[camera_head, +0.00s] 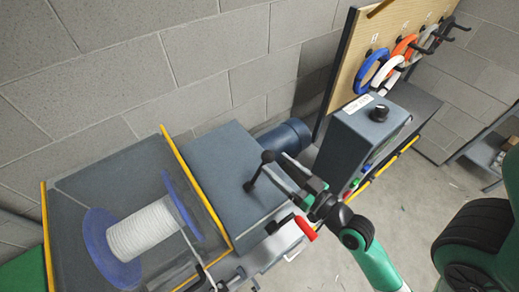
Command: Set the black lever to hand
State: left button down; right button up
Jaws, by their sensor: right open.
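The black lever (258,171) stands on top of a grey gearbox housing (225,165). It has a round black knob at its upper end and leans a little to the right. My right gripper (282,168) comes in from the lower right. It is open, with its fingers pointing toward the lever from the right, close to the knob. I cannot tell whether a finger touches the lever. No lettering for the lever positions can be read. My left gripper is not in view.
A red-handled lever (304,228) sits below my right gripper. A grey control box (365,130) with a black knob stands to the right. A blue spool of white rope (146,228) is at left behind yellow-edged guards. A board (347,62) with coloured rings hangs behind.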

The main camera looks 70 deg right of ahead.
jog(key=x, duration=0.7)
jog(key=shift+w+p, duration=0.4)
jog(key=shift+p, duration=0.05)
jog(key=shift+d+r, duration=0.1)
grip_shut()
dwell(0.7)
